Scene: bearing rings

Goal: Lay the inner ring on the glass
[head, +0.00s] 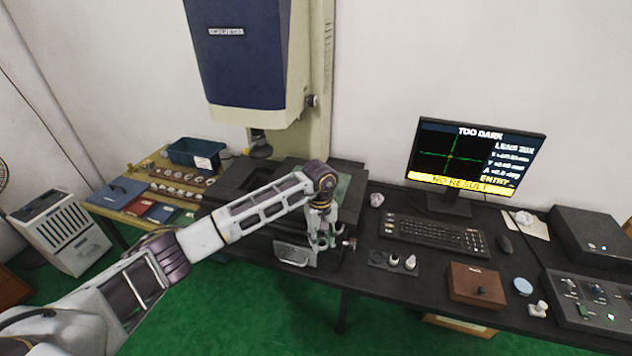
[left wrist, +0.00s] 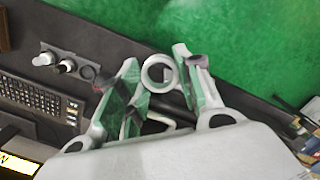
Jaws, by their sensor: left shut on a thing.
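My left gripper (head: 322,238) is at the front edge of the measuring machine's dark stage (head: 262,215), pointing down. In the left wrist view, the gripper (left wrist: 158,82) is shut on a pale ring, the inner ring (left wrist: 146,75), held between its fingertips. The ring's hole faces the wrist camera. In the head view the ring is too small to make out among the fingers. A greenish patch behind my wrist on the stage looks like the glass (head: 345,188); my arm hides part of it. My right gripper is in neither view.
The machine's column and blue head (head: 240,60) rise behind the stage. To the right are a keyboard (head: 432,233), a monitor (head: 470,160) reading "NO RESULT", and a brown box (head: 475,283). A wooden table (head: 130,205) with ring racks and a blue bin (head: 195,152) stands left.

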